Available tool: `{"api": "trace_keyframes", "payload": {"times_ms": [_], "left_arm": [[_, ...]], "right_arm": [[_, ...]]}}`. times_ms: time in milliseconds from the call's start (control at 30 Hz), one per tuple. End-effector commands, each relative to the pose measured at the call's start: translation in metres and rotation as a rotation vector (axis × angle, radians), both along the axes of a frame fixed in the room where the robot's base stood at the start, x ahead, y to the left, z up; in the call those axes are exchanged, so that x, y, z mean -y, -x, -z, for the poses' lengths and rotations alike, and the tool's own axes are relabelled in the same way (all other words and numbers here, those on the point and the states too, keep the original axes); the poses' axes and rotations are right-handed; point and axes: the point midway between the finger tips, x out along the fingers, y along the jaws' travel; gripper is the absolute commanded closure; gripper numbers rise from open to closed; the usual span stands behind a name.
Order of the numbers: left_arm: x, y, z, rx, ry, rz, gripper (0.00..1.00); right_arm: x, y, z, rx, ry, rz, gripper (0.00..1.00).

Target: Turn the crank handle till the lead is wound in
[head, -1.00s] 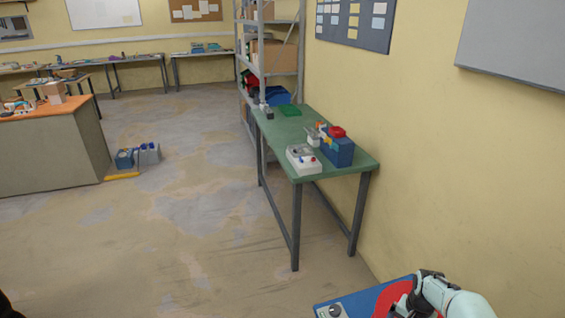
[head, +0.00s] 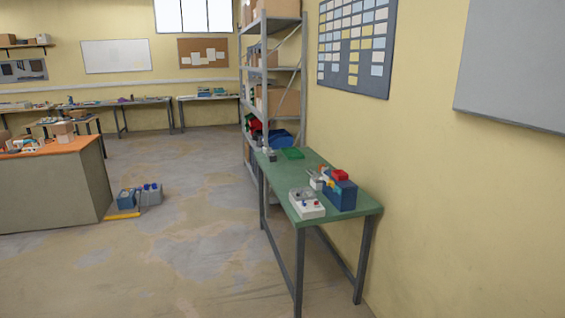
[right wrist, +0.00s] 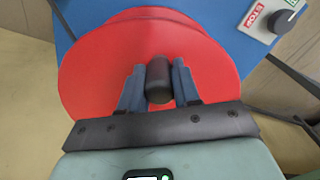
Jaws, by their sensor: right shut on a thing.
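In the right wrist view a red round disc (right wrist: 95,70) lies against a blue panel (right wrist: 200,12). A dark crank handle (right wrist: 159,88) stands out from the disc toward the camera. My right gripper (right wrist: 158,70) is shut on this handle, with one finger on each side of it. The lead cannot be made out in either view. The disc, the handle and my right arm are outside the head view, and my left gripper shows in neither view.
A knob (right wrist: 284,21) sits beside a red STOP label (right wrist: 256,16) on the blue panel. In the head view a green table (head: 345,212) along the right wall carries a white box (head: 307,208) and a blue box (head: 341,196). The floor left of it is mostly clear.

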Motion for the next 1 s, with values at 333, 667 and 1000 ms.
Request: {"api": "trace_keyframes", "payload": {"times_ms": [333, 667, 1000], "left_arm": [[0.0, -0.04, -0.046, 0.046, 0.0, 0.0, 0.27], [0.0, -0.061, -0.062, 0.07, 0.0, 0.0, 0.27], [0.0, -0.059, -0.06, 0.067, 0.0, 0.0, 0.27]], "right_arm": [[-0.004, -0.047, -0.007, 0.007, 0.002, 0.001, 0.86], [-0.006, -0.072, -0.003, 0.005, 0.005, 0.002, 0.86], [0.018, -0.106, 0.0, 0.002, 0.008, 0.004, 0.86]]}}
